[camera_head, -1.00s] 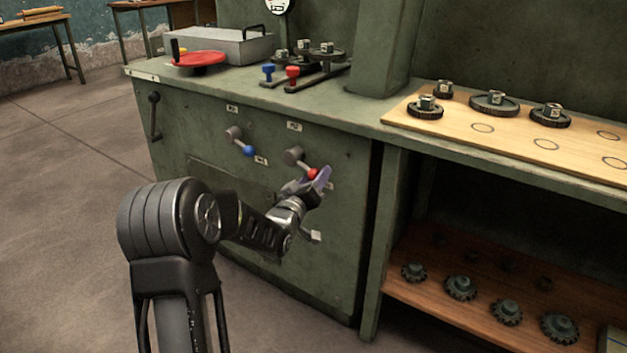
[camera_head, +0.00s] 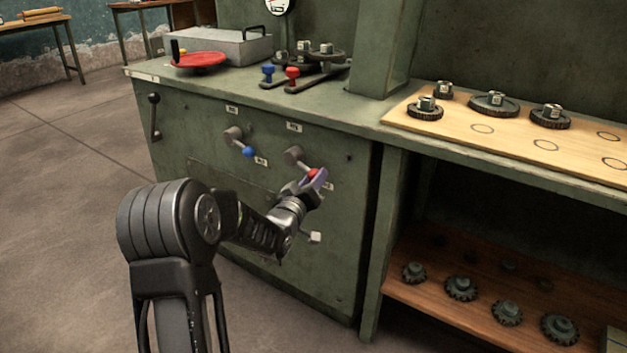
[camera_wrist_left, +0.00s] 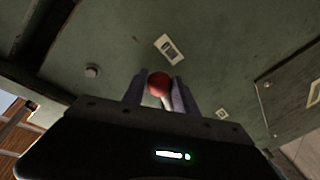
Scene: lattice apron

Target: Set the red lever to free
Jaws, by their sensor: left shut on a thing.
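The red lever is a grey hub (camera_head: 293,155) on the front of the green cabinet, with an arm that slants down to the right and ends in a red knob (camera_head: 313,173). My left gripper (camera_head: 316,180) is at the knob and shut on it. In the left wrist view the red knob (camera_wrist_left: 159,85) sits between the two fingers of the left gripper (camera_wrist_left: 161,92), its pale stem showing below. The fingers hide part of the knob in the head view. Small label plates (camera_head: 294,127) are by the lever; their writing is too small to read. My right gripper is not in view.
A blue-knobbed lever (camera_head: 248,151) is just left of the red one. A dark crank handle (camera_head: 154,116) is at the cabinet's left. Red and blue upright handles (camera_head: 291,74) and a red wheel (camera_head: 200,59) are on top. A gear board (camera_head: 470,126) lies on the right bench.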

